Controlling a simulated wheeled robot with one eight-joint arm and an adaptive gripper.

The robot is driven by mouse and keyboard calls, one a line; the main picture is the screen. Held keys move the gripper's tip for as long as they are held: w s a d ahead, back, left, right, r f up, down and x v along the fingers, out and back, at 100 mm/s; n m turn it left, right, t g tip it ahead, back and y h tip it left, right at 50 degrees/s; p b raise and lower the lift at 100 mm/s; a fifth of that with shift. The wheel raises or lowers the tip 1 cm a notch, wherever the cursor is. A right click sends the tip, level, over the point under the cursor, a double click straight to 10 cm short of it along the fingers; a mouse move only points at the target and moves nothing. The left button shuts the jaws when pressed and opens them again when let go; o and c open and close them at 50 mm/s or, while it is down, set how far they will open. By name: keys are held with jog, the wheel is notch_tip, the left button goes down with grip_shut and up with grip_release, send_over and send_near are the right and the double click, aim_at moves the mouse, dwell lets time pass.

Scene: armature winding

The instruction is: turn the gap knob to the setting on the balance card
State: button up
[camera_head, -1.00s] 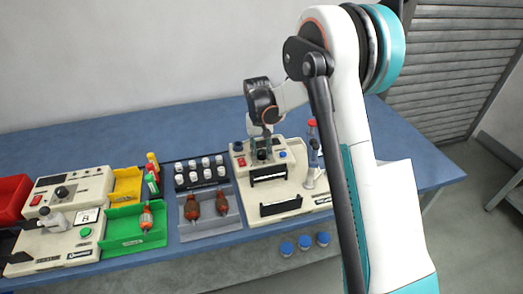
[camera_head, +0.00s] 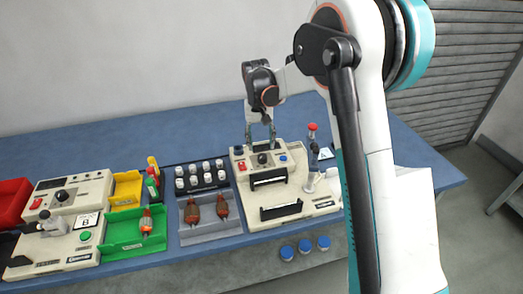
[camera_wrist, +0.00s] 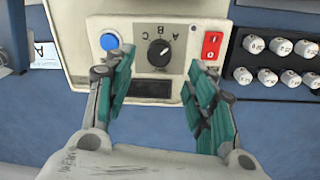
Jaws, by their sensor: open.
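The gap knob (camera_head: 262,159) is a black dial on the front panel of a cream machine (camera_head: 305,200). In the wrist view the knob (camera_wrist: 159,52) sits below upside-down letters A, B and C; a white mark shows on it, its exact setting unclear. My gripper (camera_head: 260,137) is open and empty above the panel. In the wrist view its teal fingers (camera_wrist: 160,95) are spread, with the knob beyond them, untouched. A white card (camera_head: 88,220) on the left machine seems to read B. Another small card (camera_wrist: 45,55) near the knob machine seems to show A; I cannot tell which is the balance card.
Beside the knob are a blue button (camera_wrist: 109,41) and a red switch (camera_wrist: 212,45). A rack of white-capped spools (camera_head: 200,175) and a grey tray (camera_head: 208,232) with brown-red tools stand left. A red-topped post (camera_head: 312,128) stands right. Blue caps (camera_head: 305,244) line the front.

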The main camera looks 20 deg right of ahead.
aim_at(260, 157)
jog(key=shift+a+r, duration=0.15)
jog(key=shift+r, duration=2.5)
jog(key=s+r+n+t, duration=0.1)
jog(key=s+r+t, duration=0.1)
jog(key=s+r, duration=0.55)
jog(key=s+r+t, duration=0.2)
jog(key=s+r, duration=0.2)
jog(key=s, duration=0.6)
jog(key=s+f+n+t, duration=0.1)
jog(key=s+f+t, duration=0.2)
jog(key=s, duration=1.3)
jog(key=shift+s+d+f+y, duration=0.15)
jog(key=shift+d+f+y, duration=0.15)
jog(key=shift+d, duration=0.1)
